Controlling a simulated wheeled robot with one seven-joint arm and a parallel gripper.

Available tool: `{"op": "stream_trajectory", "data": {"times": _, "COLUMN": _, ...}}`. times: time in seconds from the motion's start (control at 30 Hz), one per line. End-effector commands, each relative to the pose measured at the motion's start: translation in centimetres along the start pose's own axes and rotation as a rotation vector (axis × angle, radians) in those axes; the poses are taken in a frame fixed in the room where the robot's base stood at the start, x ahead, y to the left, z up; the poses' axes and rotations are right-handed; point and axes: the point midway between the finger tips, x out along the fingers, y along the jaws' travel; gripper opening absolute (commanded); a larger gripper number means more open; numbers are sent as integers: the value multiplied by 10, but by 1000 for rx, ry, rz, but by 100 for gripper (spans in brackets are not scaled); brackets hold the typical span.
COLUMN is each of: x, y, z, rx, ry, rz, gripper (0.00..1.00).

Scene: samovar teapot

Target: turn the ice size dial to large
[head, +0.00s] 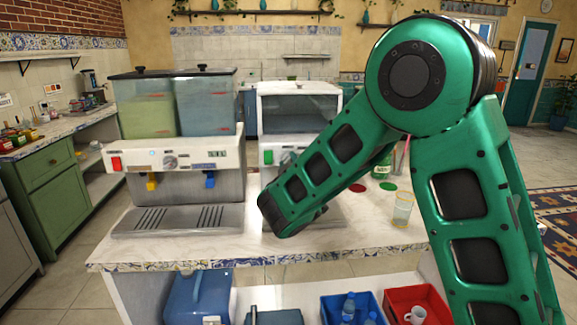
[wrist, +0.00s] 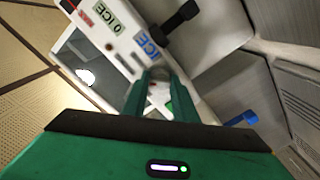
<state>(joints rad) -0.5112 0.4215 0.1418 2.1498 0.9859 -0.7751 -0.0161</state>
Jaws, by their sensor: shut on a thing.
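The ice machine (head: 298,100) is a white box with a glass front, standing on the counter in the head view. My arm covers much of its lower front. The wrist view shows its white panel (wrist: 112,38) tilted, with a blue ICE label. My gripper (wrist: 157,88) has its two green fingers against this panel, shut on the pale dial (wrist: 158,92) between them. The fingers hide much of the dial, so its pointer and setting cannot be read. My gripper is hidden behind my arm in the head view.
A two-tank drink dispenser (head: 175,160) stands close on the left, with yellow and blue taps. A black tap (wrist: 178,28) projects near my gripper. Blue and red bins (head: 405,297) sit below the counter (head: 330,248).

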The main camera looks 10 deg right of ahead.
Motion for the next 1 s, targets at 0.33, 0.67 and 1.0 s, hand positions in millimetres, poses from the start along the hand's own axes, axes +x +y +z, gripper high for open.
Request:
{"op": "stream_trajectory", "data": {"times": 0.33, "x": -1, "y": -3, "z": 2, "rx": 261, "ry": -6, "rz": -5, "gripper": 3}}
{"op": "stream_trajectory", "data": {"times": 0.67, "x": -1, "y": -3, "z": 3, "rx": 388, "ry": -7, "rz": -5, "gripper": 3}}
{"op": "stream_trajectory", "data": {"times": 1.0, "x": -1, "y": -3, "z": 3, "rx": 412, "ry": -7, "rz": -5, "gripper": 3}}
